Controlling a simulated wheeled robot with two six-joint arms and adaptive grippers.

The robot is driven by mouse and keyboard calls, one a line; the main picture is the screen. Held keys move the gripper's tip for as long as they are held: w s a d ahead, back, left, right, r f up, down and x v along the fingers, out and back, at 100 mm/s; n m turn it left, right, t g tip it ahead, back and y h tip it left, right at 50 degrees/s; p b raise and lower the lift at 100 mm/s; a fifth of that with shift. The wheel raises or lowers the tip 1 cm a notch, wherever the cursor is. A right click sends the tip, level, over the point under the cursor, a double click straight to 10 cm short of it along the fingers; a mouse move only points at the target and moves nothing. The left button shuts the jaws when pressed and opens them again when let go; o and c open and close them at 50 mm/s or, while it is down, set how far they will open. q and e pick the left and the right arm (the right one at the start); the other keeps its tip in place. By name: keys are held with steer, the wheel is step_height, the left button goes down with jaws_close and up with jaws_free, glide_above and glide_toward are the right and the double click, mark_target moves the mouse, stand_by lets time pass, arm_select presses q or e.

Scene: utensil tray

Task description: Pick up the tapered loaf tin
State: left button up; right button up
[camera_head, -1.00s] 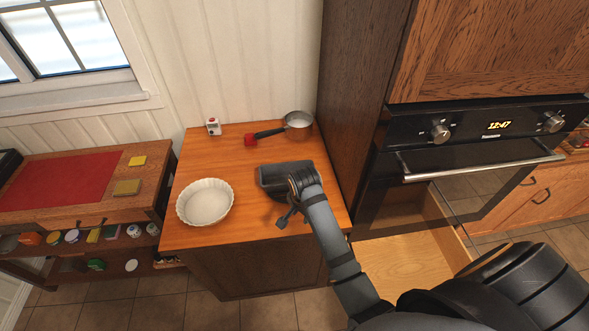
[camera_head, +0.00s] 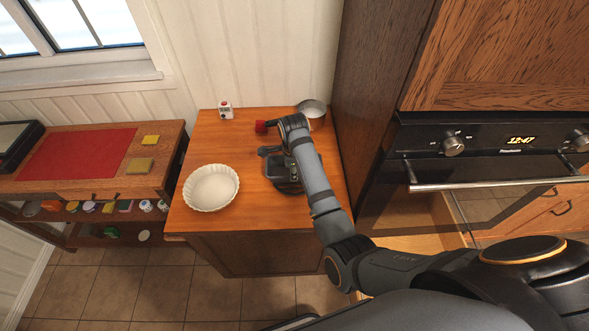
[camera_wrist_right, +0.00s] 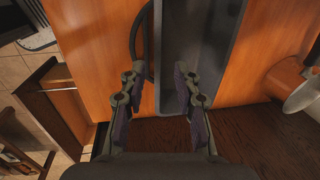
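The tapered loaf tin (camera_head: 283,171) is dark grey and sits on the orange wooden counter, right of the white dish. My right arm hides part of it in the head view. In the right wrist view the tin (camera_wrist_right: 207,45) runs up from between and beyond the fingertips, with a dark loop handle (camera_wrist_right: 134,40) at its left side. My right gripper (camera_wrist_right: 158,85) is open, its fingers apart over the near part of the tin; I cannot tell whether they touch it. My left gripper is not in view.
A white fluted dish (camera_head: 211,188) stands on the counter's left. A tall wooden cabinet and oven (camera_head: 480,165) are close on the right.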

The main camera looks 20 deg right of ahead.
steer(key=shift+f+p, duration=0.2)
steer(key=shift+p, duration=0.1)
steer(key=f, duration=0.1)
steer(key=f+p, duration=0.1)
steer(key=f, duration=0.1)
steer(key=shift+w+a+f+p, duration=0.2)
steer(key=shift+w+f+p, duration=0.1)
steer(key=shift+w+p, duration=0.05)
steer(key=shift+w+d+f, duration=0.1)
steer(key=shift+w+f, duration=0.05)
steer(key=shift+f, duration=0.4)
jaws_close()
